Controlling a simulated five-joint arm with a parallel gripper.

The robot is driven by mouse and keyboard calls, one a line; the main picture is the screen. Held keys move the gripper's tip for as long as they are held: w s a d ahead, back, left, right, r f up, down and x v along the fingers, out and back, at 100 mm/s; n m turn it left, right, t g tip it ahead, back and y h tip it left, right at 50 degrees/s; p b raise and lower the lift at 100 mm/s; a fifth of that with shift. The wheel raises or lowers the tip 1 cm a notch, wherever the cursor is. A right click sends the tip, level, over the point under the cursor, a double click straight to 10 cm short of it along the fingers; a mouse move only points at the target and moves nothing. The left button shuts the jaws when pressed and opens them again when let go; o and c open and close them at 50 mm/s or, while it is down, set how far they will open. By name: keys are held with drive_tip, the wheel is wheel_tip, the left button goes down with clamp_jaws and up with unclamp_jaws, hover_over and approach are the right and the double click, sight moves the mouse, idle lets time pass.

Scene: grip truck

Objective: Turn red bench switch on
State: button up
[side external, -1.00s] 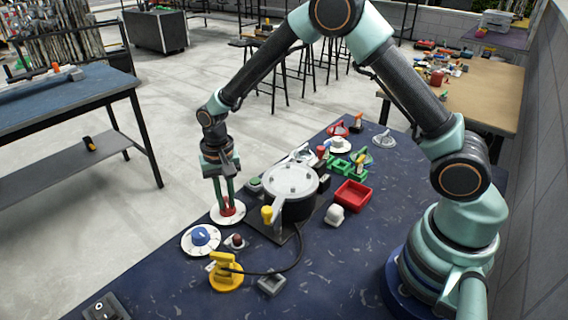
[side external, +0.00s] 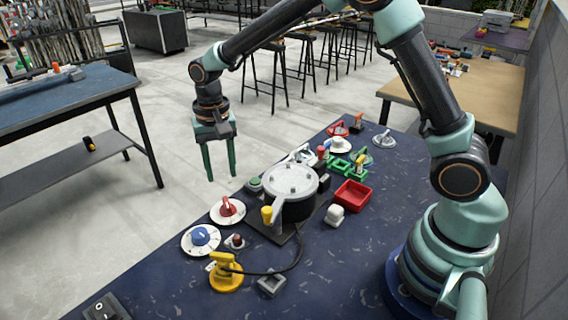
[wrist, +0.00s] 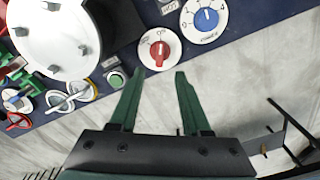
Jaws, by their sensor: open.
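The red switch is a red rotary knob (side external: 227,206) on a round white dial at the bench's far-left edge. In the wrist view the red knob (wrist: 159,50) shows clearly on its dial, just beyond the fingertips, with small markings around the rim that I cannot read surely. My gripper (side external: 221,175) is open and empty, in the air above and beyond the dial, past the bench edge. Its two green fingers (wrist: 160,72) point toward the dial in the wrist view, apart from the knob, and nothing is between them.
A blue knob on a white dial (side external: 200,237) sits beside the red one. A grey-lidded pot (side external: 290,183) stands close on the other side. A small red button (side external: 237,240), a yellow handle (side external: 225,269) and a red tray (side external: 352,194) are on the bench.

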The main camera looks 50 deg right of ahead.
wheel_tip(320, 180, up, 4)
drive_tip(key=shift+f, duration=0.2)
drive_tip(key=s+d+r+n+t, duration=0.2)
drive_tip(key=s+d+r+n, duration=0.1)
drive_tip(key=s, duration=0.5)
drive_tip(key=s+d+r+n+t, duration=0.3)
drive_tip(key=s+d+r, duration=0.3)
drive_tip(key=s+r, duration=0.1)
drive_tip(key=shift+s+d+t, duration=0.25)
drive_tip(key=shift+s+t, duration=0.05)
drive_tip(key=shift+s, duration=0.5)
